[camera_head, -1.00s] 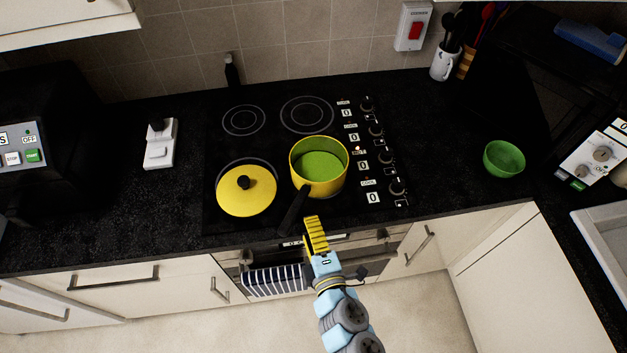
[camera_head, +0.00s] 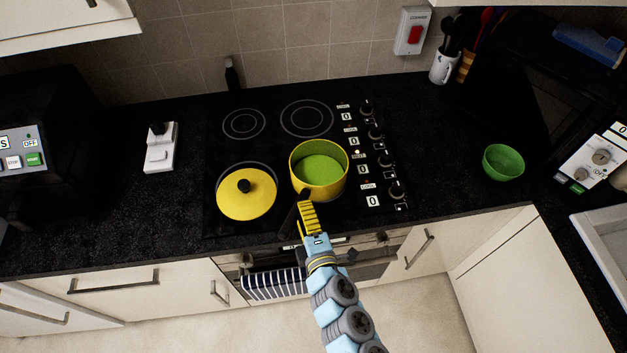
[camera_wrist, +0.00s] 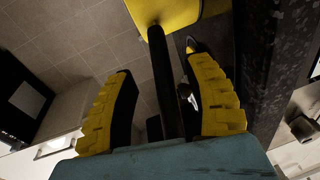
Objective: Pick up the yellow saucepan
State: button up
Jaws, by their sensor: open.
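The yellow saucepan (camera_head: 319,190) stands on the front right of the black hob, with green contents inside. Its black handle points toward the front edge of the worktop. My gripper (camera_head: 306,208) is at that handle in the head view, just in front of the pan. In the wrist view the black handle (camera_wrist: 165,85) runs between the two open yellow fingers of my gripper (camera_wrist: 168,100), and the yellow pan wall (camera_wrist: 165,14) shows at the top. Gaps show between the handle and both fingers. The far end of the handle is hidden behind the gripper's body.
A yellow lid (camera_head: 246,200) with a black knob lies left of the pan. Control knobs (camera_head: 396,192) line the hob's right side. A green bowl (camera_head: 503,163) stands farther right. A striped towel (camera_head: 273,285) hangs on the oven door below. The back of the hob is clear.

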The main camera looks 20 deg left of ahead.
aim_at(301, 199)
jog(key=shift+p+x, duration=0.5)
jog(key=shift+x, duration=1.75)
jog(key=shift+w+d, duration=0.1)
jog(key=shift+d, duration=0.1)
grip_shut()
